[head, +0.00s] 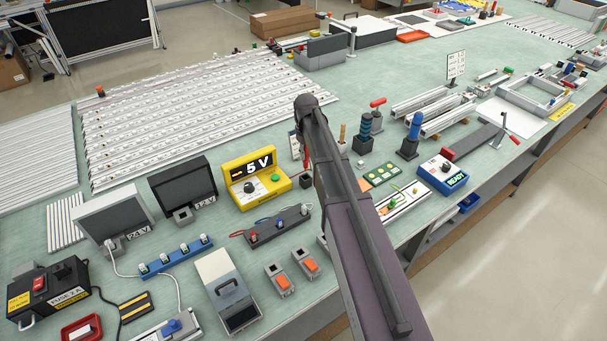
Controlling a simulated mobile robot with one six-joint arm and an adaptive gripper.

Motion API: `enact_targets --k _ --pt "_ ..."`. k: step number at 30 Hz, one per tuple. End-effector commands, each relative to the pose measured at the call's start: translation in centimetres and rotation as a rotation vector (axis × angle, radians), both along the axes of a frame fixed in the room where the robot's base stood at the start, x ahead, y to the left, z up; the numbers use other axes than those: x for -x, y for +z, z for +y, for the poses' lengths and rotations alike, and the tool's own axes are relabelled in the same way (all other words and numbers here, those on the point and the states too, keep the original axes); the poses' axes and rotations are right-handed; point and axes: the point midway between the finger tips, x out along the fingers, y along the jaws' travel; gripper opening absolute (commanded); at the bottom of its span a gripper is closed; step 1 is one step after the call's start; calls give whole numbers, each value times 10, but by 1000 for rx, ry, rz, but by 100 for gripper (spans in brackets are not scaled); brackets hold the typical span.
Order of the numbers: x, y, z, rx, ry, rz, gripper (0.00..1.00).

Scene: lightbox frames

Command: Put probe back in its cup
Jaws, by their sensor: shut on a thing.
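A small dark cup-like block (306,181) stands on the green bench just right of the yellow 5 V supply (258,179), close to the left side of my arm. I cannot tell whether it is the probe's cup or whether anything is in it. A white and blue box reading READY (442,176) sits right of my arm.
Close to my arm stand a dark bar with coloured posts (275,227), two orange-topped switches (279,279), a green card (382,174) and a blue-handled upright tool (410,139). White strips (190,115) cover the far left bench. Some bare green bench (400,65) shows behind.

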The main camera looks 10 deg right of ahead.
Motion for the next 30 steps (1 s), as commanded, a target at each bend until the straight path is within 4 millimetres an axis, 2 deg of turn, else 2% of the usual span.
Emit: enact_targets --k 1,9,25,30 --pt "0 -11 0 0 0 0 0" --pt "0 -32 1 0 1 0 0" --pt "0 -35 1 0 2 0 0" --pt "0 -43 2 0 2 0 0"
